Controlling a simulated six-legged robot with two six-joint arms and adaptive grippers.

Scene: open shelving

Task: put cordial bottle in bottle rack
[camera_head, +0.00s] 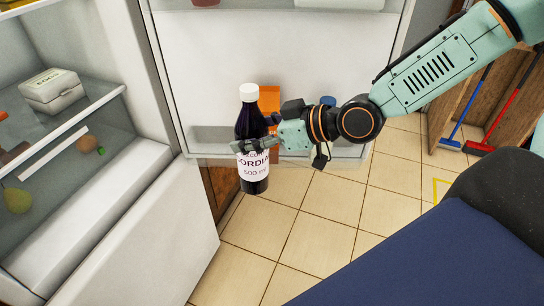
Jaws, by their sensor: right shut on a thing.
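The cordial bottle (252,173) is dark with a white cap and a white label reading "ORDIA" and "500 ml". It is upright in front of the open fridge door. My right gripper (257,144) comes in from the right and is shut on the bottle around its middle. The bottle rack appears to be the shelf low on the door's inner side (205,134); an orange item (269,98) and a blue-capped thing (328,101) stand there, partly hidden by my gripper. My left gripper is not in view.
The open fridge on the left holds an egg box (52,90) on a glass shelf, a pear (18,200) and a brown round item (86,143). Tiled floor (320,240) lies below. Blue and red brooms (480,148) stand at the right.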

